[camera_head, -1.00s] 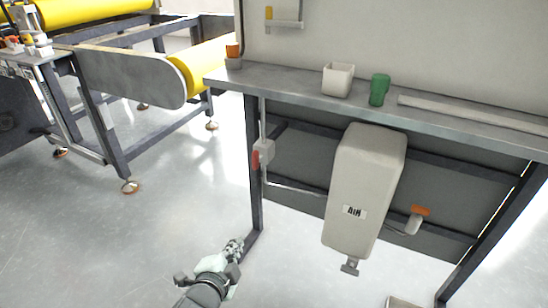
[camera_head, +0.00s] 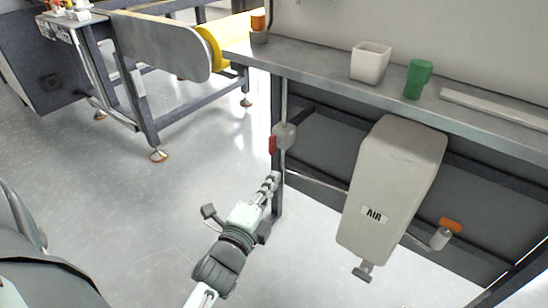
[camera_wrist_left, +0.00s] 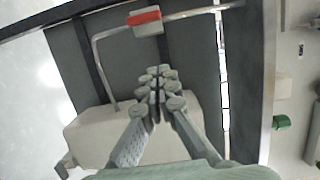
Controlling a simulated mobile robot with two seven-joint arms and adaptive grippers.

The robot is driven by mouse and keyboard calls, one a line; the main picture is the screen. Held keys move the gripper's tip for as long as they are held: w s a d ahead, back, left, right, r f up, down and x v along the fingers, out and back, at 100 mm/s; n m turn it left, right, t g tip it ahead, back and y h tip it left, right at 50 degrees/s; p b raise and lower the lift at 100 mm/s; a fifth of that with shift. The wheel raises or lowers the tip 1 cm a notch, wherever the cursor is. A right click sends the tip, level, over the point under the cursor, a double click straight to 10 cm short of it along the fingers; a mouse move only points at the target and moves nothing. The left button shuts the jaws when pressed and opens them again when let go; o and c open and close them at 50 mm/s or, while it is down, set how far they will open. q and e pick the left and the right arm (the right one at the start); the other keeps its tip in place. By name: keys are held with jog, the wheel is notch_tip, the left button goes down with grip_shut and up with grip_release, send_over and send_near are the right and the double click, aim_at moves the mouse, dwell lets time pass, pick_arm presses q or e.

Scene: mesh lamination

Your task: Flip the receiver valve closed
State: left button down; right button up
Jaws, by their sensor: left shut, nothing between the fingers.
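The beige air tank (camera_head: 392,185) hangs under the bench and is labelled AIR. On its right a grey fitting with an orange handle (camera_head: 451,225) sits on a pipe. On its left a pale box with a red part (camera_head: 272,145) sits on a pipe near the bench leg; it also shows at the top of the left wrist view (camera_wrist_left: 146,20). I cannot tell which of these is the receiver valve. My left gripper (camera_head: 271,182) is shut and empty, in front of the left leg, below the red part and apart from it. My right gripper is out of view.
The bench top (camera_head: 310,74) carries a white square cup (camera_head: 370,62), a green cup (camera_head: 418,79) and a long pale bar (camera_head: 495,108). A bench leg (camera_head: 279,120) stands close to my left gripper. A machine with a yellow roller stands behind left. The floor in front is clear.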

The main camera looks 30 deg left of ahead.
aim_at(272, 145)
pick_arm(q)
jog(key=w+a, duration=0.1)
jog(key=w, duration=0.2)
jog(key=w+a, duration=0.2)
jog(key=w, duration=0.1)
jog(key=w+a, duration=0.1)
jog(key=w, duration=0.3)
jog(key=shift+a, duration=0.8)
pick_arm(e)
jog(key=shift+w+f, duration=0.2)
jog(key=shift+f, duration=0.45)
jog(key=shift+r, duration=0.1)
pick_arm(q)
jog(key=shift+w+p, duration=0.1)
jog(key=shift+p, duration=0.25)
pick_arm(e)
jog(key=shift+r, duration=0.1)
